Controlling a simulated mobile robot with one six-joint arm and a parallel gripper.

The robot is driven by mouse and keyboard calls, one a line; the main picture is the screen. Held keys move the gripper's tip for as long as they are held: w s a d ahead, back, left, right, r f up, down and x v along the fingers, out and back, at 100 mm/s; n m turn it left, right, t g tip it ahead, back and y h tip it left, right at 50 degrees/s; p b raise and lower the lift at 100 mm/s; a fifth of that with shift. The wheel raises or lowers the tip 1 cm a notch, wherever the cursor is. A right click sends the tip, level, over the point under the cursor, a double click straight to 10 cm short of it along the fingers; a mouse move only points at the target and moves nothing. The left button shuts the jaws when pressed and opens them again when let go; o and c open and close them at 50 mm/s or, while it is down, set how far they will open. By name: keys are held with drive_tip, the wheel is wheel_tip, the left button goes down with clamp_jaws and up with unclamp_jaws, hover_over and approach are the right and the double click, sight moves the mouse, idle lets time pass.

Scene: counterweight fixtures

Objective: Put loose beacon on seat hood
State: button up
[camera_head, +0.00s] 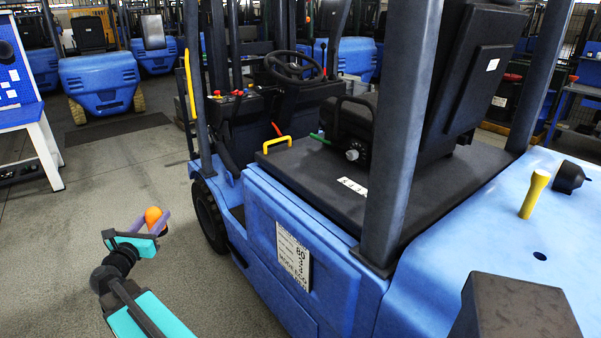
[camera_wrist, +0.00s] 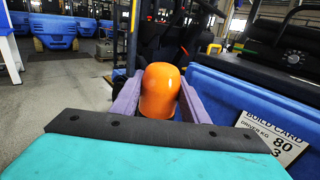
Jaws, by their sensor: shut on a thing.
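The loose beacon (camera_head: 153,216) is a small orange dome. My gripper (camera_head: 160,223) is shut on it and holds it in the air over the grey floor, left of the blue forklift. In the wrist view the beacon (camera_wrist: 160,92) stands between the two purple fingers of my gripper (camera_wrist: 160,100), dome upward. Its lower end is partly hidden by the gripper body. The seat hood (camera_head: 325,190) is the dark flat top under the seat, with a yellow handle (camera_head: 277,143) near its front left corner. The hood is right of my gripper and apart from it.
A white build card (camera_head: 293,256) is on the forklift's blue side panel. A dark roof post (camera_head: 398,130) rises beside the hood. A yellow peg (camera_head: 535,193) and a black fitting (camera_head: 570,177) stand on the blue rear deck. The floor around my gripper is clear.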

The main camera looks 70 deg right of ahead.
drive_tip(key=s+d+r+m+g, duration=0.2)
drive_tip(key=s+d+r+g, duration=0.1)
drive_tip(key=s+d, duration=1.15)
drive_tip(key=s+d+r+m+g, duration=0.2)
drive_tip(key=s+d+r+g, duration=0.15)
drive_tip(key=s+d, duration=1.1)
drive_tip(key=s+d+r+m+g+b, duration=0.1)
drive_tip(key=s+d+r, duration=0.1)
drive_tip(key=s+d, duration=0.6)
drive_tip(key=shift+s+d+r+g, duration=0.35)
drive_tip(key=shift+s+d+r, duration=0.05)
drive_tip(key=shift+s, duration=0.25)
drive_tip(key=shift+w+d+f+p, duration=0.25)
drive_tip(key=shift+w+d+p, duration=0.4)
drive_tip(key=shift+w+d, duration=1.15)
drive_tip(key=shift+w+d+f+p, duration=0.2)
drive_tip(key=shift+w+d+p, duration=0.75)
drive_tip(key=shift+d, duration=1.3)
drive_tip(key=shift+w+d+f+p, duration=0.25)
drive_tip(key=shift+w+d+p, duration=0.1)
drive_tip(key=shift+w+d, duration=1.55)
drive_tip(key=shift+s+d, duration=0.15)
drive_tip(key=shift+d, duration=0.05)
drive_tip(key=shift+w+d, duration=0.25)
drive_tip(key=shift+d, duration=0.05)
drive_tip(key=shift+f+p, duration=0.9)
drive_tip(key=shift+f, duration=0.9)
